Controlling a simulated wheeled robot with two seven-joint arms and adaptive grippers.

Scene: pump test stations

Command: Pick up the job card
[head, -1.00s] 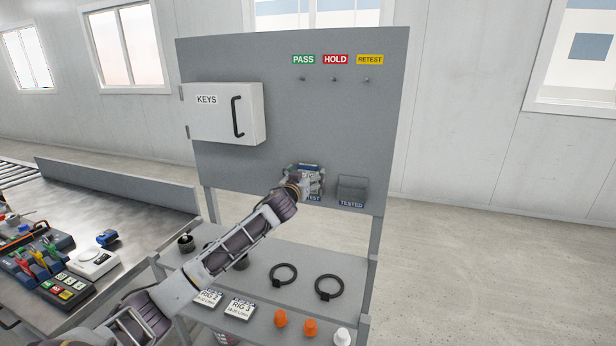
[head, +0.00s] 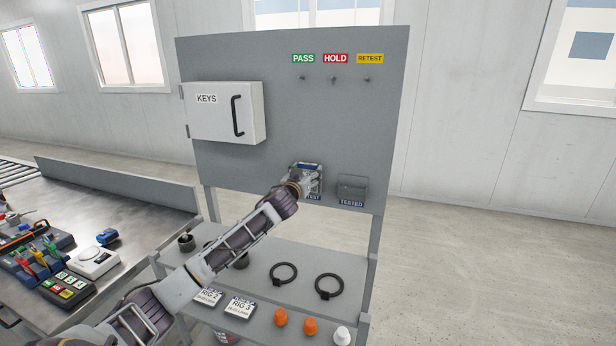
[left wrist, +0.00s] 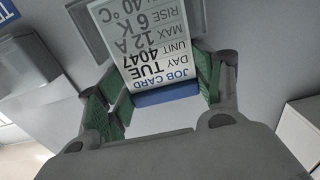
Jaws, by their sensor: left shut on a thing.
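The job card (left wrist: 152,45) is white with a blue band and dark print, including "UNIT 4047" and "DAY TUE". In the left wrist view it lies between the green pads of my left gripper (left wrist: 163,88), which is shut on it. In the head view, the left gripper (head: 309,181) is at the holder on the grey board whose partly covered label ends in "EST" (head: 313,198). The gripper hides most of the holder and card there. I cannot tell whether the card is clear of the holder. My right gripper is not in view.
A holder marked TESTED (head: 352,189) is just right of the gripper. A KEYS cabinet (head: 224,113) and three hooks are higher on the board (head: 290,120). The shelf below holds black rings (head: 329,286), rig cards (head: 239,307) and orange cones (head: 310,326).

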